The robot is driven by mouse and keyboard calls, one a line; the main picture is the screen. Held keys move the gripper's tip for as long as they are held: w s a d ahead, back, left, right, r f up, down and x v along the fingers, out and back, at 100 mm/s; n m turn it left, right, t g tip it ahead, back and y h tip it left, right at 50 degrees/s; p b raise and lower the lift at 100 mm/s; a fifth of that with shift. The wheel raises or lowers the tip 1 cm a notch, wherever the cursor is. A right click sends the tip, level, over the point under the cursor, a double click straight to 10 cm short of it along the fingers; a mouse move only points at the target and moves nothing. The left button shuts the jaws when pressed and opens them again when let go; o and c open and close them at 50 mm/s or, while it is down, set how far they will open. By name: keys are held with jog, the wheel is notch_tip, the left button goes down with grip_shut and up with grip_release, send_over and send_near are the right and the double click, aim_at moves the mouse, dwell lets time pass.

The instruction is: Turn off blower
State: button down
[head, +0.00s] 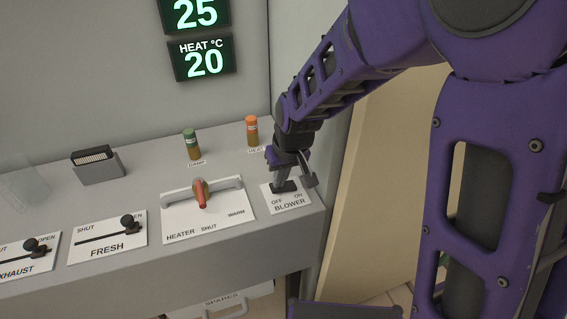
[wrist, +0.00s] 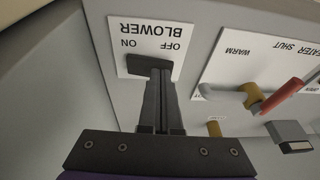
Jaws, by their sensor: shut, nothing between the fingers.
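The white blower plate (head: 290,205) sits at the right end of the grey console top, with OFF marked at its left and ON at its right. In the wrist view the plate (wrist: 158,33) appears upside down, with OFF at the right. A dark rocker switch (wrist: 140,64) lies on the plate beside the words. My gripper (head: 290,182) is shut and empty, pointing down at the switch. In the wrist view its fingertips (wrist: 161,74) overlap the OFF half of the switch; I cannot tell whether they touch. Which way the rocker is tipped is unclear.
The heater lever (head: 201,194) with its raised handle stands just left of the blower plate. The fresh slider (head: 107,236) and two capped posts, green (head: 192,145) and orange (head: 251,131), are also on the console. A beige panel (head: 380,170) leans at the right.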

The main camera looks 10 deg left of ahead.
jog(key=shift+f, duration=0.1)
jog(key=shift+s+a+f+b, duration=0.1)
jog(key=shift+f+b, duration=0.45)
jog(key=shift+b, duration=0.05)
jog(key=shift+s+a+r, duration=0.1)
jog(key=shift+r, duration=0.15)
